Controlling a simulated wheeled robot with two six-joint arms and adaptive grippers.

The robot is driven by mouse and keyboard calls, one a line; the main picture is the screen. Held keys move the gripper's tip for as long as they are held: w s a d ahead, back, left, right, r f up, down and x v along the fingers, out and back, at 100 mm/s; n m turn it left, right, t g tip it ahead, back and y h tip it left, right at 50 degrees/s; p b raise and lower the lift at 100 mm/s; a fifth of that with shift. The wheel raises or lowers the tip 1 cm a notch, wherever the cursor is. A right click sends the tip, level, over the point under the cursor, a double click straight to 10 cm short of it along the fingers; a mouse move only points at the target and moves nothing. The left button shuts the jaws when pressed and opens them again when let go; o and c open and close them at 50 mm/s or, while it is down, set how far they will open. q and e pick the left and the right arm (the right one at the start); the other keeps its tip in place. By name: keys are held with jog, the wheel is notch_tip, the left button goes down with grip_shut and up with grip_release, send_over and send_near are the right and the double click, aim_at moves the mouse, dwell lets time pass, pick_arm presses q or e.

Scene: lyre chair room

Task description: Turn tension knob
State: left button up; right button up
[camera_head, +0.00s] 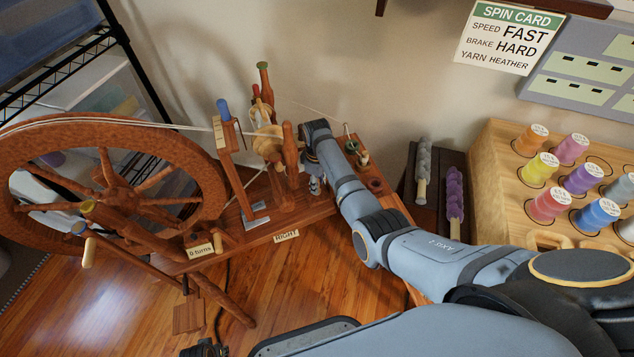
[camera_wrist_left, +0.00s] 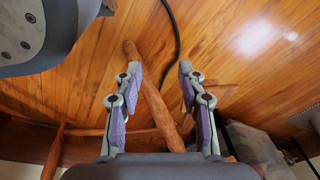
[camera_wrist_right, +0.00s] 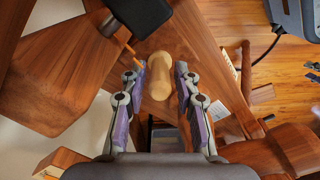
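The spinning wheel's large drive wheel (camera_head: 110,185) stands at the left in the head view, with its upright posts and bobbin parts (camera_head: 268,140) right of it. A pale rounded wooden knob (camera_wrist_right: 161,76) lies between the spread fingers of my right gripper (camera_wrist_right: 160,78); I cannot tell whether they touch it. In the head view my right gripper (camera_head: 314,182) points down beside the posts, its fingertips largely hidden. My left gripper (camera_wrist_left: 157,80) is open and empty, with a wooden leg (camera_wrist_left: 155,100) beyond its fingers. A small tag (camera_head: 200,249) reads "0 turns".
A "RIGHT" label (camera_head: 287,236) is on the wheel's base. A spin card (camera_head: 508,36) on the wall reads fast, hard, heather. A wooden rack (camera_head: 508,192) of coloured spools stands at right. A dark stand with grey (camera_head: 423,165) and purple (camera_head: 455,195) fibre rolls lies between.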

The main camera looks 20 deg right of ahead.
grip_shut()
jog(key=shift+r, duration=0.1)
jog(key=shift+r+m+p, duration=0.1)
jog(key=shift+m+p, duration=0.5)
jog(key=shift+p, duration=0.2)
jog(key=shift+m+p, duration=0.85)
jog(key=shift+m, duration=0.15)
pick_arm(q)
jog(key=s+f+p, duration=0.1)
jog(key=s+f, duration=0.1)
jog(key=s, duration=0.5)
jog(key=shift+s+a, duration=0.35)
pick_arm(e)
jog(key=shift+f+m, duration=0.2)
jog(key=shift+m, duration=1.2)
